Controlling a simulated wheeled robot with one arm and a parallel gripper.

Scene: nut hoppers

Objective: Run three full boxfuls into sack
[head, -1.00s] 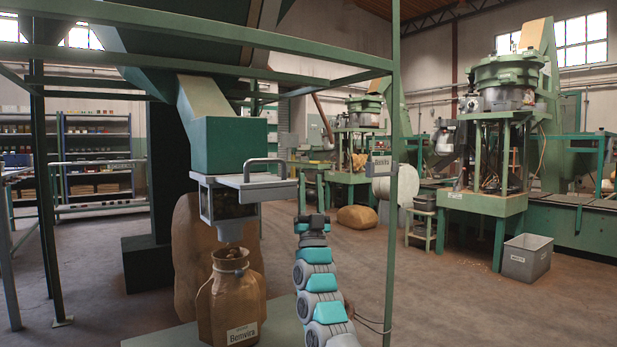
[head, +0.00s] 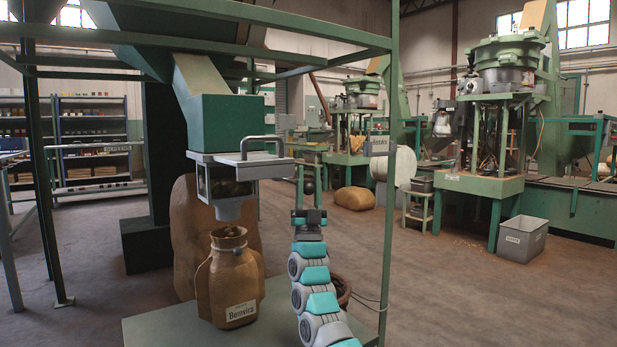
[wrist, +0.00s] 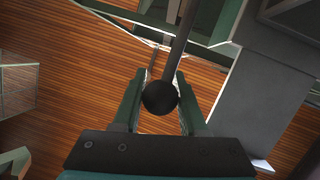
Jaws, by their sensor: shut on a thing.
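A brown sack (head: 232,285) labelled "Benvira" stands upright on a low green platform, its mouth under a grey spout (head: 229,210). Brown contents show at its mouth. Above the spout is the box (head: 203,181) with a clear window and dark contents inside; how full it is I cannot tell. A grey plate with a bar handle (head: 243,156) sits at the box's top, under the green hopper chute (head: 222,122). My gripper (head: 309,212) is right of the box, shut on a black ball knob (wrist: 160,98) at the end of a dark rod (wrist: 181,45).
A green frame post (head: 390,215) stands to the right of my arm. A larger brown sack (head: 187,225) stands behind the labelled one. A grey bin (head: 522,240) and machines stand at the right. Open floor lies between.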

